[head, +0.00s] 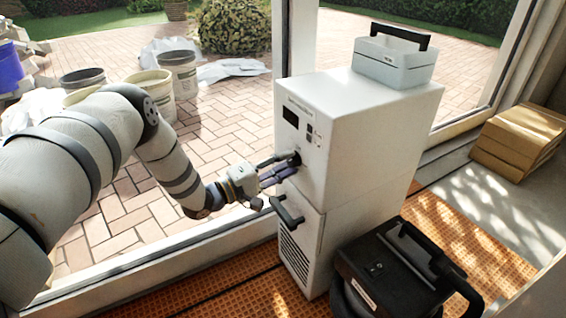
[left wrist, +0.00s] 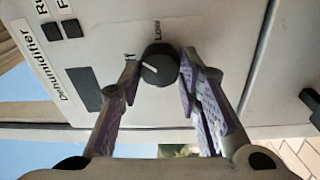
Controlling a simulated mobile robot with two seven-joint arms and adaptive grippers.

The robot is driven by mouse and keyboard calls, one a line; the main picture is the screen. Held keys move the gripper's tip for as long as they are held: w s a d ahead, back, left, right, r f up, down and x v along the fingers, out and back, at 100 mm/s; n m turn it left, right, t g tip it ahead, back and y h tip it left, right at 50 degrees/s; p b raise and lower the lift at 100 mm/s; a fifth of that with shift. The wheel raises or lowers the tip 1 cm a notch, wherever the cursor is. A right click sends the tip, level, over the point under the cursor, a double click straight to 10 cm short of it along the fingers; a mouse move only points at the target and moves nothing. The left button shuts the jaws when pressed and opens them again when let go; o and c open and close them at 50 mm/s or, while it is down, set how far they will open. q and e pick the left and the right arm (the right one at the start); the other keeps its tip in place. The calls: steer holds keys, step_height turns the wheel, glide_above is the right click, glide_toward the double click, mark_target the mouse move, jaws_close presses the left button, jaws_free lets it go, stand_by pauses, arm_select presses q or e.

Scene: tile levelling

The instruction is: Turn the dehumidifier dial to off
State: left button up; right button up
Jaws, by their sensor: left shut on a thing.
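The white dehumidifier (head: 325,133) stands upright by the window frame. Its round black dial (left wrist: 159,64) has a short white mark that points left in the left wrist view, toward the partly hidden "Off" label (left wrist: 130,56). A "Low" label (left wrist: 157,32) sits above the dial there. My left gripper (head: 284,168) reaches the dial from the left in the head view. In the left wrist view its purple-padded fingers (left wrist: 160,68) are on both sides of the dial, shut on it. In the head view the fingers mostly hide the dial. My right gripper is not in view.
A grey-white case with a black handle (head: 395,62) sits on top of the dehumidifier. A black handle (head: 287,210) juts from its front below the dial. A black machine (head: 385,280) stands close in front, at the right. Tan boxes (head: 517,140) lie farther right.

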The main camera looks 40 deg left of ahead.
arm_select(q)
steer(key=n, duration=0.4)
steer(key=shift+f+n, duration=0.1)
steer(key=shift+n, duration=0.2)
steer(key=shift+d+n+y, duration=0.1)
steer(key=shift+n+y, duration=0.2)
steer(key=shift+n, duration=1.2)
steer(key=shift+n, duration=0.3)
steer(key=o, duration=1.1)
steer(key=shift+o, duration=0.2)
